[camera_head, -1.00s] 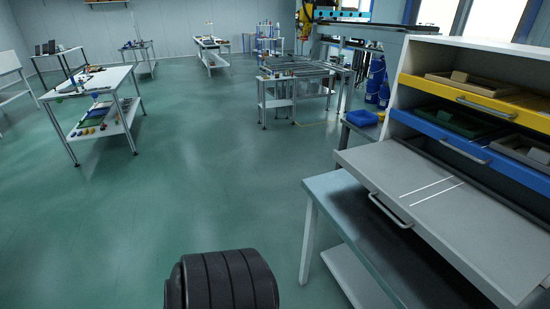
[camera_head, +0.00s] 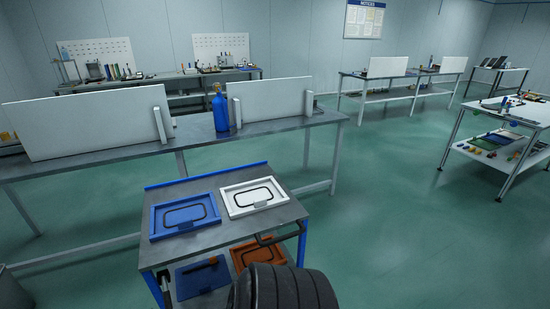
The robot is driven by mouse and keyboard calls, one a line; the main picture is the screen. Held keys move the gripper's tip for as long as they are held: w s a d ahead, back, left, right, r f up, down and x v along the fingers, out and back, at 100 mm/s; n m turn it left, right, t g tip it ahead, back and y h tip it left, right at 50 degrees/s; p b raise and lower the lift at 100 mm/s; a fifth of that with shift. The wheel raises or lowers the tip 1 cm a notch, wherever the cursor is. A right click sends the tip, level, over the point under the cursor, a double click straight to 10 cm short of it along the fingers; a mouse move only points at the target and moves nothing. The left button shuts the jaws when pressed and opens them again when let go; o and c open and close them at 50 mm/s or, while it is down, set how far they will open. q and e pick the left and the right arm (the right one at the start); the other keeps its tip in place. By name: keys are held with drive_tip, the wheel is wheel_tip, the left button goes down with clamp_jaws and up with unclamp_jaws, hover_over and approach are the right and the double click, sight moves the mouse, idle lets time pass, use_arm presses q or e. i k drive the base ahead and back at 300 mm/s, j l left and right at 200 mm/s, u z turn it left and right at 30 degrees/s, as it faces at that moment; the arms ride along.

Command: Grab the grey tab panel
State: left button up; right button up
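On the grey top of a cart (camera_head: 222,238) in front of me lie two trays side by side. The right one is a white tray (camera_head: 226,200), holding a pale panel with a dark rounded outline (camera_head: 250,197) and a small greyish tab (camera_head: 261,204) at its front edge. The left one is a blue tray (camera_head: 155,221), with a similar dark rounded outline on its panel and a small bluish tab at the front. I cannot tell for sure which one is the grey tab panel. Neither of my grippers is in view.
The lower cart shelf carries a dark blue tray (camera_head: 195,282) and an orange tray (camera_head: 240,254). Behind the cart runs a long table (camera_head: 200,136) with white boards (camera_head: 85,122) and a blue bottle (camera_head: 220,112). Open green floor (camera_head: 390,230) lies to the right.

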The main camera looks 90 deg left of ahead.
sight(249, 198)
drive_tip(key=u, duration=2.9)
drive_tip(key=j+z, duration=0.25)
drive_tip(key=j, duration=0.4)
drive_tip(key=j+z, duration=0.2)
drive_tip(key=j, duration=0.45)
drive_tip(key=j+z, duration=0.25)
drive_tip(key=j, duration=0.4)
drive_tip(key=k+j+z, duration=0.2)
drive_tip(key=j, duration=0.4)
